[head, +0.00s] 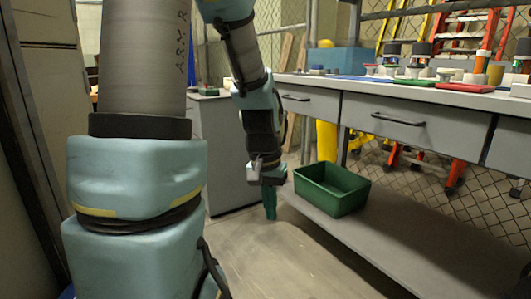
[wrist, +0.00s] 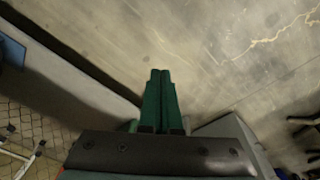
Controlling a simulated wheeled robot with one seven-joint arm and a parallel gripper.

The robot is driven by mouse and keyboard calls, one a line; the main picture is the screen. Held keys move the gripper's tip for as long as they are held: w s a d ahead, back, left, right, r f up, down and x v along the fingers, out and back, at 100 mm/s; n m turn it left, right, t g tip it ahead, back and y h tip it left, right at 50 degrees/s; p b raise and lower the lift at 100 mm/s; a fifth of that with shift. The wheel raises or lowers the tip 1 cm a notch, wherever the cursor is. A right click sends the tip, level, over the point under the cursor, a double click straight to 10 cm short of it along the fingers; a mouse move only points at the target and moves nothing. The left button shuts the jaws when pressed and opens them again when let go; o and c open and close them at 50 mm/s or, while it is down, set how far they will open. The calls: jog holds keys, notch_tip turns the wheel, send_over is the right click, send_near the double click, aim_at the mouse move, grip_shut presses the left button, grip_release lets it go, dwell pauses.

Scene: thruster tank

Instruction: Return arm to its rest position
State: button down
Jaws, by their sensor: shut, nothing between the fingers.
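My arm hangs down in the middle of the head view, light blue and dark. My gripper (head: 270,215) points at the floor, with its green fingers together and nothing between them. In the wrist view my gripper (wrist: 161,75) shows its two green fingers side by side, touching, over bare concrete floor. In the head view it hangs in front of a grey cabinet and left of the workbench's lower shelf.
A grey workbench (head: 460,130) with drawers stands at the right, with cups and several small items on top. A green bin (head: 333,188) sits on its lower shelf (head: 400,235). A grey cabinet (head: 222,150) stands behind my arm. Open floor (head: 290,265) lies in front.

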jog(key=s+a+n, duration=0.3)
jog(key=s+a, duration=0.1)
jog(key=a, duration=0.4)
notch_tip(320, 180, up, 34)
jog(key=p, duration=3.4)
jog(key=shift+w+r+t+y+p, duration=0.2)
jog(key=shift+r+t+y+p, duration=0.1)
jog(key=shift+y+p, duration=0.1)
